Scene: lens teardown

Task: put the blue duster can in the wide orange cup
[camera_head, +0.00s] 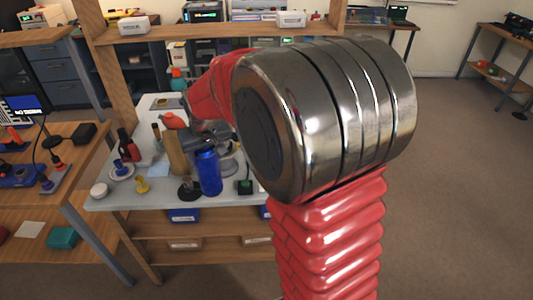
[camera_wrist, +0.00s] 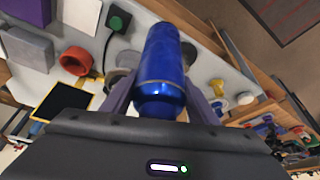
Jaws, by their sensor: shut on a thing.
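The blue duster can (camera_wrist: 163,65) stands out from between my gripper's fingers (camera_wrist: 160,98) in the wrist view. My gripper is shut on it. In the head view the can (camera_head: 207,172) looks upright at the front of the grey bench, below my gripper (camera_head: 210,142). I cannot tell whether its base touches the bench. The wide orange cup (camera_wrist: 76,61) is on the bench to the left of the can in the wrist view, apart from it, with its open mouth showing. I cannot make the cup out in the head view, where my arm covers much of the bench.
A black box with a green button (camera_head: 244,186) is beside the can; it also shows in the wrist view (camera_wrist: 118,20). A black-based item (camera_head: 189,190), a yellow piece (camera_head: 141,185) and a tan upright block (camera_head: 175,152) are left of it. A dark square tray (camera_wrist: 62,105) is near the cup.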

